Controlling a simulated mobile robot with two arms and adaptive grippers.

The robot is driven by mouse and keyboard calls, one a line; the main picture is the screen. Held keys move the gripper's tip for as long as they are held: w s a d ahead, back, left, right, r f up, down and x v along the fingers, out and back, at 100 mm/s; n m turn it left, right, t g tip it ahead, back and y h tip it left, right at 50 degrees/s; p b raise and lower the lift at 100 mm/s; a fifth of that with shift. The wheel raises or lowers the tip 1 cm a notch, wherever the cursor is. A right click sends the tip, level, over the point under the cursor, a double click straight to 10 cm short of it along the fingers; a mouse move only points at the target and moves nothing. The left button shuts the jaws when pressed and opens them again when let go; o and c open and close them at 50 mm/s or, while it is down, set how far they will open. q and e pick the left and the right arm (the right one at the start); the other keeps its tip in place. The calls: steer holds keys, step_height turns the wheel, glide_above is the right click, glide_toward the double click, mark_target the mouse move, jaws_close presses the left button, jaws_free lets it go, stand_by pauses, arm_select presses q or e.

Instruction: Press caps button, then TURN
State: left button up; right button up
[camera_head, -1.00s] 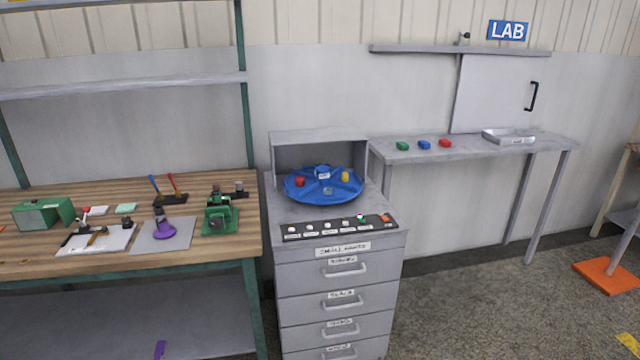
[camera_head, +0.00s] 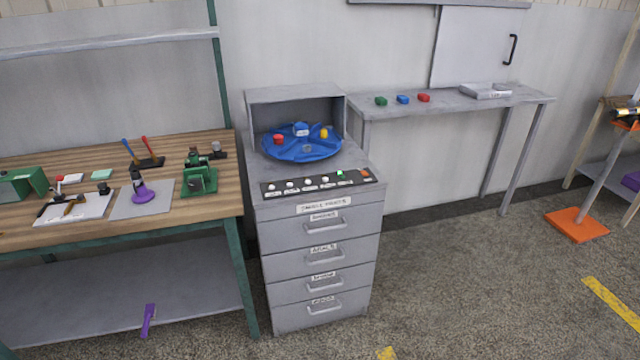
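A dark button panel (camera_head: 316,184) lies along the front top edge of a grey drawer cabinet (camera_head: 318,232). It carries a row of several white buttons, a button lit green (camera_head: 340,173) and an orange button (camera_head: 366,173) at the right end. Their labels are too small to read. Behind the panel a blue round turntable (camera_head: 301,148) sits partly inside a grey open-front housing (camera_head: 295,95). A red item (camera_head: 278,139), a blue item (camera_head: 301,129) and a yellow item (camera_head: 323,132) stand on it. Neither of my grippers is in view.
A wooden workbench (camera_head: 90,222) with tools stands at left. A grey side table (camera_head: 450,104) with green, blue and red blocks stands at right. An orange base (camera_head: 577,225) stands on the floor at right. The floor before the cabinet is clear.

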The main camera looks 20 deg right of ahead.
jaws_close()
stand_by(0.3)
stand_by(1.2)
